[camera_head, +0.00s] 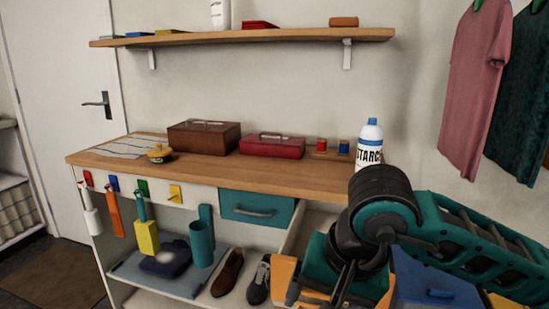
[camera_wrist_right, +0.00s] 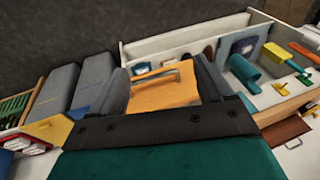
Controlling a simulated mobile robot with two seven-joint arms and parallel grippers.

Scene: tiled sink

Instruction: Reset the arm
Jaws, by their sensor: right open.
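My right arm comes in from the right in the head view, with teal links and black joints, in front of the bench's right end. My right gripper points down at the lower edge there, and its fingertips are hard to make out. In the right wrist view my right gripper (camera_wrist_right: 163,84) has its dark fingers apart. An orange block-like thing (camera_wrist_right: 165,92) shows between and beyond them; I cannot tell how far off it is, and nothing is clearly held. My left gripper is in neither view.
The wooden bench top (camera_head: 235,172) holds a brown case (camera_head: 203,137), a red case (camera_head: 272,146) and a white starch bottle (camera_head: 369,146), close to my right arm. A teal drawer (camera_head: 257,209) sits below. Shoes (camera_head: 228,273) stand on the lower shelf. Shirts (camera_head: 475,90) hang at right.

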